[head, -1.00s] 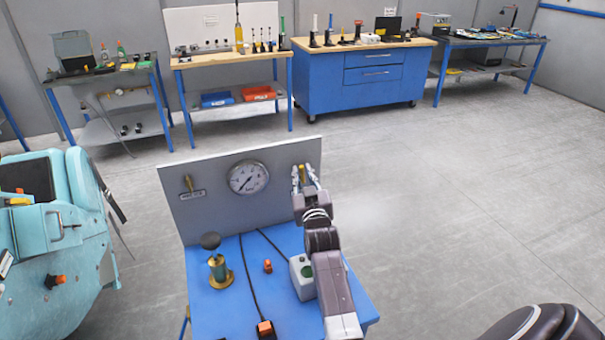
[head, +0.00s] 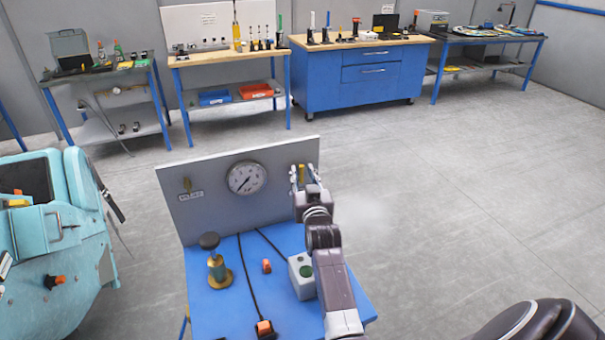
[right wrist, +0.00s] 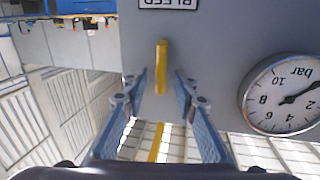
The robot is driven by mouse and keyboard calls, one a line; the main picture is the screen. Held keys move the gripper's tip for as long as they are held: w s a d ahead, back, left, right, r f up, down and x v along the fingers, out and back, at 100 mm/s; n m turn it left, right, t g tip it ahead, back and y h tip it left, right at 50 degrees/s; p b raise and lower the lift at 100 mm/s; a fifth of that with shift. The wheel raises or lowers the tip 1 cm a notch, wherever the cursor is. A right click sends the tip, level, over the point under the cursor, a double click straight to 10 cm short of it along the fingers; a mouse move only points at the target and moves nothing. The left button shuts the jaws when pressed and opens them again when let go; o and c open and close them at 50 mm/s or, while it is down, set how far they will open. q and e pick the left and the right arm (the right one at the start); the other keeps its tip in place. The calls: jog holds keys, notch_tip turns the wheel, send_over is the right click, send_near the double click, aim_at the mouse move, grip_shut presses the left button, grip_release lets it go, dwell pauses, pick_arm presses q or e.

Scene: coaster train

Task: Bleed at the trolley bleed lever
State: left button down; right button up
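The trolley's bleed lever is a short yellow bar (head: 301,173) near the right end of the grey panel (head: 222,220). It also shows in the right wrist view (right wrist: 161,60), just beside an upside-down BLEED label (right wrist: 168,3). My right gripper (head: 304,178) is at the panel's right end. In the right wrist view its two fingers (right wrist: 160,90) are spread, one on each side of the lever, with visible gaps between finger and lever. A round pressure gauge (head: 247,177) is left of the lever; it shows in the right wrist view (right wrist: 288,97). My left gripper is out of view.
The blue trolley top (head: 215,300) holds a brass cylinder with a dark knob (head: 217,265), a grey box with a green button (head: 302,275) and orange-ended cables (head: 265,327). A turquoise machine (head: 75,240) stands left. Benches line the back wall; the floor to the right is clear.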

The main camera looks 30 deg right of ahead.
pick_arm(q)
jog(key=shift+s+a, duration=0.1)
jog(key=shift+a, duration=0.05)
pick_arm(e)
jog(key=v, duration=0.7)
jog(key=shift+s, duration=0.25)
jog(key=shift+a, duration=0.1)
